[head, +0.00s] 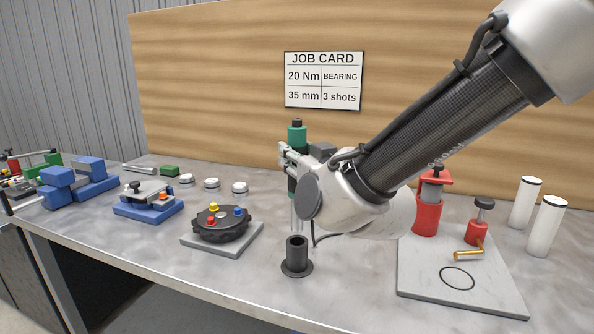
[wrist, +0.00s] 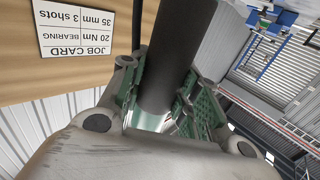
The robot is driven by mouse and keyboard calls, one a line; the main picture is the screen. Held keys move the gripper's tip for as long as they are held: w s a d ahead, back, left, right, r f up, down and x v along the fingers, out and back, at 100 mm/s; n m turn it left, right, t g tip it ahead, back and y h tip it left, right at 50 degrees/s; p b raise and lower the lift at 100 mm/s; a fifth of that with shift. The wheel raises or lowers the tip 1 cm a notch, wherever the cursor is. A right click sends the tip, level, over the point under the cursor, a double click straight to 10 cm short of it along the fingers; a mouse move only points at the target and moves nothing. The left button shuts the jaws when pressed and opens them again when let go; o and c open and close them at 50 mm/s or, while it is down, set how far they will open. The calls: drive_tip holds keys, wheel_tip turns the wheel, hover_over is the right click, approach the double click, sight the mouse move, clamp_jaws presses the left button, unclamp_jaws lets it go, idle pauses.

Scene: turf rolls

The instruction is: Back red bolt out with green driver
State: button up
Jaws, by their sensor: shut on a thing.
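The green driver (head: 297,135) stands upright in my gripper (head: 291,165). It has a black top and a pale shaft pointing down. My gripper is shut on its body. In the wrist view the jaws (wrist: 165,110) close around the dark, round tool (wrist: 172,65). The shaft's lower end is just above or at the mouth of a black tubular holder (head: 296,256); I cannot tell which. The cover lies on a grey plate left of the holder.
Left on the bench are a blue fixture (head: 148,199), blue blocks (head: 88,175) and several white discs (head: 211,183). Right of my arm is a pale plate (head: 460,285) with red tools (head: 428,210) and white cylinders (head: 546,228). A job card (head: 324,80) hangs behind.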

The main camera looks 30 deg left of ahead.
sight(297, 127)
drive_tip(key=shift+r, duration=4.45)
